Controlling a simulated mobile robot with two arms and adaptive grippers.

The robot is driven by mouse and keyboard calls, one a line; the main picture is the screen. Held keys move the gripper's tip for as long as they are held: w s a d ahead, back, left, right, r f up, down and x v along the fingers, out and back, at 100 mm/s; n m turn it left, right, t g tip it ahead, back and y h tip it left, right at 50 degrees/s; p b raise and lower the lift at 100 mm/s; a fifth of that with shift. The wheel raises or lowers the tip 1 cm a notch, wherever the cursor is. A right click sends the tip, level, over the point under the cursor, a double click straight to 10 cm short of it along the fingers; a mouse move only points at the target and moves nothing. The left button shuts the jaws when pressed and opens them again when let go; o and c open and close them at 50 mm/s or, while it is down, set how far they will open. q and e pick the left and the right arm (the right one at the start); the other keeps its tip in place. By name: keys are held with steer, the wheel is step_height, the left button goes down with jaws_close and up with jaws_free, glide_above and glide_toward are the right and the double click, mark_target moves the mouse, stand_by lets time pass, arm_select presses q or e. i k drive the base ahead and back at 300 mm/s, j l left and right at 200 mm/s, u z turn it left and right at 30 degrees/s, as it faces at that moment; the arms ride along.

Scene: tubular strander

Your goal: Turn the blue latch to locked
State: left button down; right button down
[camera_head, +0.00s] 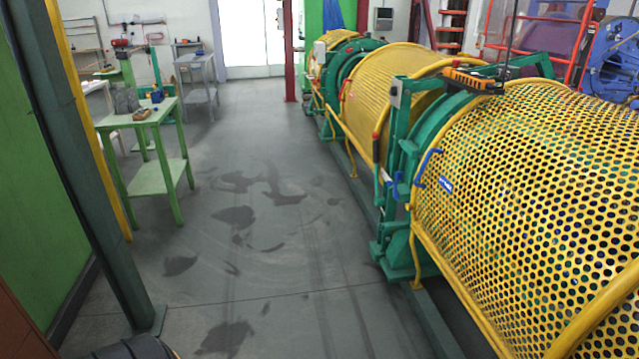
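A blue bent handle (426,164) is on the left edge of the near yellow perforated guard (530,170), beside a small blue and white label (446,184). A smaller blue part (399,186) sits just left of it on the green frame (400,235). I cannot tell which of the two is the latch, or whether it is locked. Neither of my grippers is in view.
More yellow guards (385,80) run back along the machine on the right. A green table (155,118) with small items stands at the left. A dark column (85,170) rises at the near left. The grey floor (270,230) between is clear, with dark stains.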

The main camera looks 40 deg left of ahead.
mark_target(398, 176)
steer(key=u, duration=1)
steer(key=i+j+z, duration=0.1)
steer(key=i, duration=0.2)
steer(key=i+j+z, duration=0.15)
steer(key=i, duration=0.15)
